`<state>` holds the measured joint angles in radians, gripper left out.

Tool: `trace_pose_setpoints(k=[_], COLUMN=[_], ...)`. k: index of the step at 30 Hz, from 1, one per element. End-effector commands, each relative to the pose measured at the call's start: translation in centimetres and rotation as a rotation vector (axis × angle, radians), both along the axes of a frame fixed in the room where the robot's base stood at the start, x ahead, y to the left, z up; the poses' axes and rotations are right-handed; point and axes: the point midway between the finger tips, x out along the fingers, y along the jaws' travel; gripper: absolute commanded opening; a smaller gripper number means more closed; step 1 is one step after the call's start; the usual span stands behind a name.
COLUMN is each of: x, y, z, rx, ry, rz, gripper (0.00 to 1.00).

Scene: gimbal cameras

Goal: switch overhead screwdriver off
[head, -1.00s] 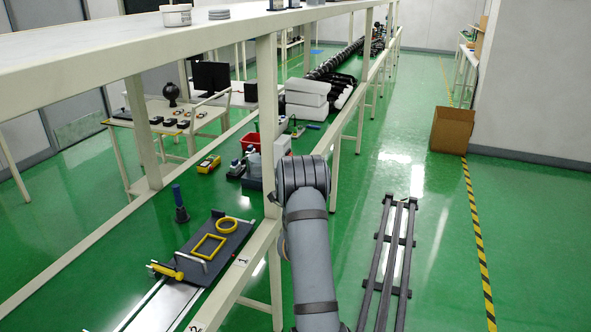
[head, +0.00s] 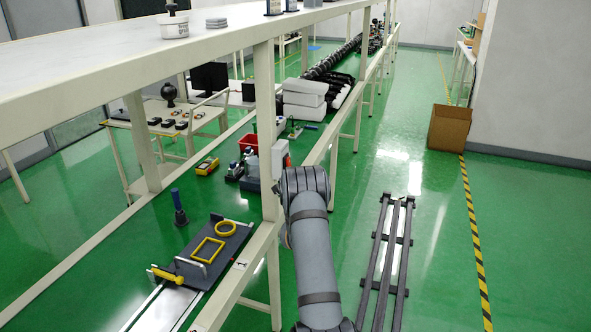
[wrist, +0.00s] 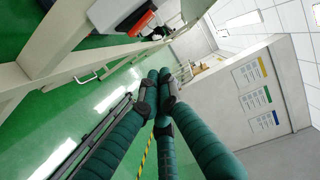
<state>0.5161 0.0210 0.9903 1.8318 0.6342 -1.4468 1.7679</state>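A light grey box (head: 280,158) is fixed to the post of the shelf frame, just above my arm in the head view. In the wrist view a box (wrist: 112,14) with a red-orange part (wrist: 140,23) is at the top; its on or off position cannot be told. My gripper (wrist: 163,73) has three green fingers whose tips come together with nothing seen between them. The tips are below and right of the red-orange part, apart from it in the picture. A dark blue tool (head: 179,210) is upright above the rail; I cannot tell if it is the screwdriver.
The shelf post (head: 268,130) and long beam (head: 238,275) run close beside my arm. A black plate (head: 225,240) with yellow frames is at lower left. A dark rail rack (head: 388,255) lies at right. The green floor right of it is clear up to a cardboard box (head: 450,127).

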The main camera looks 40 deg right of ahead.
Motion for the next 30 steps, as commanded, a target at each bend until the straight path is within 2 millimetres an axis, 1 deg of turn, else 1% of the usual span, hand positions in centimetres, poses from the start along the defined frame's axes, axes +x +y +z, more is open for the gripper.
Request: trace_pose_setpoints(k=[1,7,8,9,13,19,30], x=[0.7,2.8,3.3,4.0,5.2,6.0,6.1], y=[-0.5,-2.6,-2.4,-1.7,-0.9,-0.4,-0.3], z=[0.3,0.1,0.1,0.0,-0.4,-0.7,-0.9], rx=[0.0,-0.001,-0.001,0.0,0.0,-0.001,0.001], ry=[-0.001,-0.001,0.0,0.002,0.003,0.001,-0.001], rz=[0.002,0.001,0.004,0.008,0.005,0.001,0.001], gripper=[0.0,0.0,0.0,0.0,0.0,0.0,0.0])
